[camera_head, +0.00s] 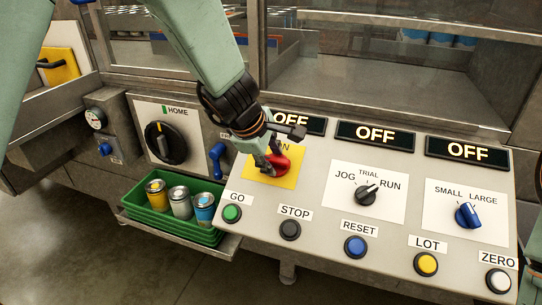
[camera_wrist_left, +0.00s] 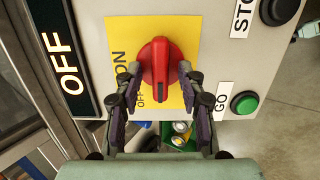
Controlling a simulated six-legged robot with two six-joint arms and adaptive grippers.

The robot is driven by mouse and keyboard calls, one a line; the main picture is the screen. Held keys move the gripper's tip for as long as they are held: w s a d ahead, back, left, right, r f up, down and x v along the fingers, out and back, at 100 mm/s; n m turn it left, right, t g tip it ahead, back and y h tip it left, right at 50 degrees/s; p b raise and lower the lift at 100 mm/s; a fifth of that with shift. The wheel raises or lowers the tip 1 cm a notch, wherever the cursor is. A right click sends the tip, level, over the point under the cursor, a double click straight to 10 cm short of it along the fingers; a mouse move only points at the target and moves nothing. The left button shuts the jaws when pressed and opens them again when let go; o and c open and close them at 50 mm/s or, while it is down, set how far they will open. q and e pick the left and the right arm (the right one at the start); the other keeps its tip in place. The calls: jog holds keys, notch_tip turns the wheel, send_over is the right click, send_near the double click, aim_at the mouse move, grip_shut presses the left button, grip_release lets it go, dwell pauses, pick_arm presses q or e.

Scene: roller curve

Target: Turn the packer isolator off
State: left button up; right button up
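The packer isolator is a red rotary knob (camera_head: 284,168) on a yellow plate (camera_head: 262,168) at the left of the sloped panel. In the left wrist view the knob (camera_wrist_left: 157,62) has its grip bar running up and down the picture. The word ON is left of it and the word OFF is by its lower end. My left gripper (camera_wrist_left: 159,72) has its fingers spread on either side of the knob, close to it. I see no clear grip on it. In the head view this gripper (camera_head: 272,160) partly covers the knob and plate.
Three lit OFF displays (camera_head: 374,135) line the panel top. Close by are the green GO button (camera_head: 232,213), STOP button (camera_head: 290,229), JOG/RUN selector (camera_head: 367,195) and blue size selector (camera_head: 468,215). A blue handle (camera_head: 217,160) and green crate (camera_head: 165,222) with cans stand left.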

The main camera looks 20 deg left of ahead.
pick_arm(q)
jog(key=v, duration=1.2)
jog(key=shift+w, duration=0.1)
dwell(0.4)
